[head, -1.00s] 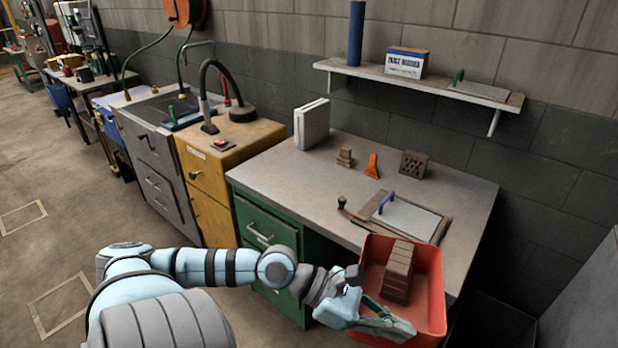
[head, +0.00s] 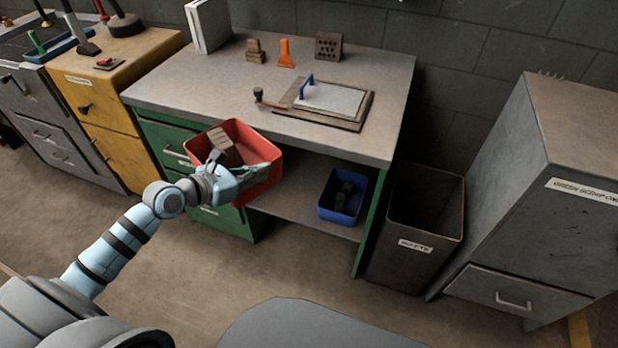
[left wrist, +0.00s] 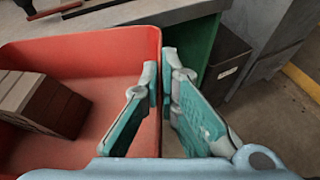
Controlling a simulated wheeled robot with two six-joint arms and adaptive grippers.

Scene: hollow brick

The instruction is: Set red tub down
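The red tub (head: 262,187) is an open box held in the air in front of the workbench's front edge, before the green drawers. A stack of brown bricks (head: 224,147) lies inside it; the stack also shows in the left wrist view (left wrist: 45,103). My left gripper (head: 246,177) is shut on the tub's near right wall. In the left wrist view its teal fingers (left wrist: 161,78) sit on both sides of the red wall (left wrist: 110,58). The tub's underside is hidden. My right gripper is not in view.
A blue bin (head: 341,197) sits on the lower shelf. A waste bin (head: 425,215) and grey cabinet (head: 560,190) stand right.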

